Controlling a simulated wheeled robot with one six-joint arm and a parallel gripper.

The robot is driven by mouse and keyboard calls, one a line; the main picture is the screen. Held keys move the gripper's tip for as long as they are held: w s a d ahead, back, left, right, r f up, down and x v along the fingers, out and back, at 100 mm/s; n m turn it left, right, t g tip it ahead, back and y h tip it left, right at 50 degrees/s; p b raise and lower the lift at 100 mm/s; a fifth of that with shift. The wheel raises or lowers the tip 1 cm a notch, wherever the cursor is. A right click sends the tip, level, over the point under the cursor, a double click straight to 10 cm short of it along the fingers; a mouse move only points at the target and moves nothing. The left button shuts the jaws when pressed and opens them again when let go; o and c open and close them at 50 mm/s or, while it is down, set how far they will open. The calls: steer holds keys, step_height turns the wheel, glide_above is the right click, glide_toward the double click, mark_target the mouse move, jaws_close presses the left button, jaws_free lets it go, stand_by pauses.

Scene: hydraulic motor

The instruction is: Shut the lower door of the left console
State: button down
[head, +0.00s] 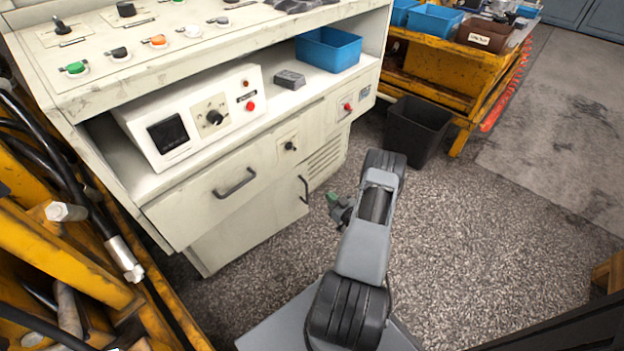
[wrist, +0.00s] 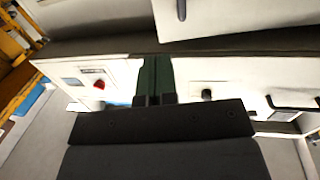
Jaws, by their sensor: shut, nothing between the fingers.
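The left console (head: 130,215) is off-white. Its lower door (head: 250,228) is a plain panel below the drawer, with a dark upright handle (head: 303,190) near its right edge. In the wrist view, which looks upside down, a white panel (wrist: 235,18) with a dark handle (wrist: 181,9) is at the top, beyond a dark strip. I cannot tell for sure whether the door stands ajar. My gripper (head: 333,198) is to the right of the door handle in the head view, apart from it. Its dark green fingers (wrist: 153,75) are shut and empty.
A drawer (head: 215,195) with a dark handle is above the door. A black bin (head: 416,130) and a yellow bench (head: 440,65) stand beyond, at the right. Yellow machinery with hoses (head: 60,245) is at the left. The speckled floor (head: 450,235) at the right is clear.

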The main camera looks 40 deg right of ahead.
mark_target(305, 173)
steer(key=w+b, duration=0.4)
steer(key=w, duration=0.9)
steer(key=shift+w+a+f, duration=0.1)
steer(key=shift+w, duration=0.15)
steer(key=shift+w, duration=0.1)
